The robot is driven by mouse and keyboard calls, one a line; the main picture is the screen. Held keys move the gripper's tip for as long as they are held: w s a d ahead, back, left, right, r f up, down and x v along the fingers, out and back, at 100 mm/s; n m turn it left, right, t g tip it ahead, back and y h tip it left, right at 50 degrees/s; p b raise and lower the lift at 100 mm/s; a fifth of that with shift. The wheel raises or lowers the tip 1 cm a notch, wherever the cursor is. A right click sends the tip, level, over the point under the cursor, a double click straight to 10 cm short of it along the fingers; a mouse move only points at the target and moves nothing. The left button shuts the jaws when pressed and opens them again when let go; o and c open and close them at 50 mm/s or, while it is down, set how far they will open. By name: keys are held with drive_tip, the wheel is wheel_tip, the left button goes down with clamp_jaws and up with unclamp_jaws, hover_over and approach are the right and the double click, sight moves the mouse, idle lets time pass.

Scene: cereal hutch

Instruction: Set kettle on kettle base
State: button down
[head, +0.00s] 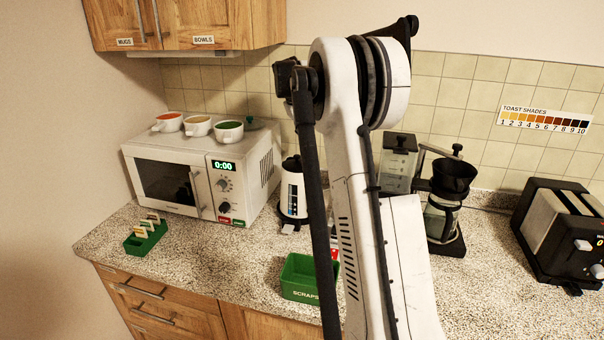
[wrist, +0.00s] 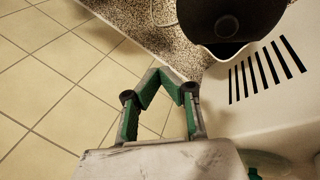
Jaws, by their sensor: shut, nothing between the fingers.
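The white kettle (head: 293,188) with a black lid stands upright between the microwave and my arm in the head view. A dark base (head: 289,220) shows at its foot; the kettle appears to rest on it, though the contact is hard to make out. My gripper (wrist: 165,78) shows in the wrist view with green-lined fingers. It is shut and empty, in front of beige tiles. In the head view my gripper is hidden behind my arm.
The microwave (head: 203,172) carries several cups. A coffee maker (head: 447,205) and a toaster (head: 560,230) stand right of my arm. Speckled counter (head: 225,265) is clear before the microwave.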

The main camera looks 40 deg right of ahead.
sight(302, 172)
drive_tip(key=s+a+f+n+t+h+b, duration=0.1)
drive_tip(key=s+n+h, duration=0.1)
drive_tip(key=n, duration=0.2)
drive_tip(key=s+a+f+n+t+h+b, duration=0.1)
drive_tip(key=s+f+n+h, duration=0.1)
drive_tip(key=s+n, duration=0.1)
drive_tip(key=s+a+f+n+t+h+b, duration=0.1)
drive_tip(key=s+a+n+h+b, duration=0.1)
drive_tip(key=n, duration=0.3)
drive_tip(key=shift+s+f+t+h, duration=0.3)
drive_tip(key=shift+s+h, duration=0.2)
drive_tip(key=shift+s, duration=0.15)
drive_tip(key=s+a+f+n+t+b, duration=0.25)
drive_tip(key=s+a+n+t, duration=0.3)
drive_tip(key=a+n, duration=0.35)
drive_tip(key=s+a+f+n+t+b, duration=0.1)
drive_tip(key=s+a+n+t+b, duration=0.25)
drive_tip(key=s+a+n, duration=0.45)
drive_tip(key=shift+n+h, duration=0.3)
drive_tip(key=shift+n, duration=0.3)
drive_tip(key=x, duration=0.9)
drive_tip(key=p+x, duration=0.1)
drive_tip(key=x, duration=0.4)
drive_tip(key=shift+w+a+r, duration=0.1)
drive_tip(key=shift+w+r, duration=0.2)
drive_tip(key=shift+w, duration=0.25)
drive_tip(key=shift+b+x, duration=0.35)
drive_tip(key=shift+x, duration=0.75)
drive_tip(key=shift+s+a, duration=0.1)
drive_tip(key=shift+a, duration=0.05)
